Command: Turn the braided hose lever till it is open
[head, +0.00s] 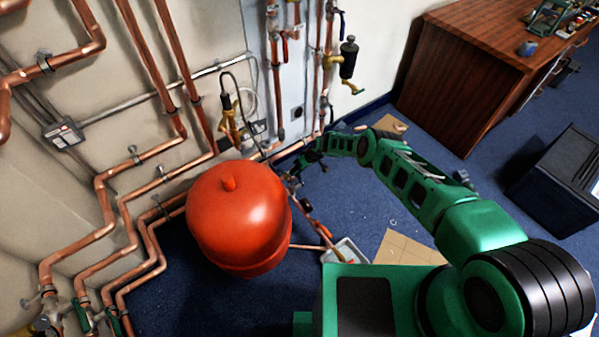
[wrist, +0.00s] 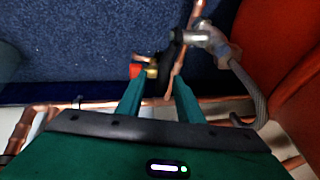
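The braided hose (wrist: 252,92) hangs as a grey loop at the right in the wrist view. Its upper end joins a metal fitting (wrist: 203,38) beside a copper pipe (wrist: 178,72). A small dark part with brass (wrist: 152,72) and a red piece (wrist: 135,71) lies left of the pipe; I cannot tell which part is the hose lever. My gripper (wrist: 160,94) has its two teal fingers apart, with the pipe showing beyond and between the tips. In the head view my gripper (head: 304,161) is low near the wall pipes, small and partly hidden by dark fittings.
A big red tank (head: 238,212) stands left of my gripper; its side also shows at the right of the wrist view (wrist: 270,40). Copper pipes (head: 120,200) run along the wall. A grey tray (head: 345,252) and cardboard (head: 405,248) lie on the blue floor. A wooden cabinet (head: 470,80) stands right.

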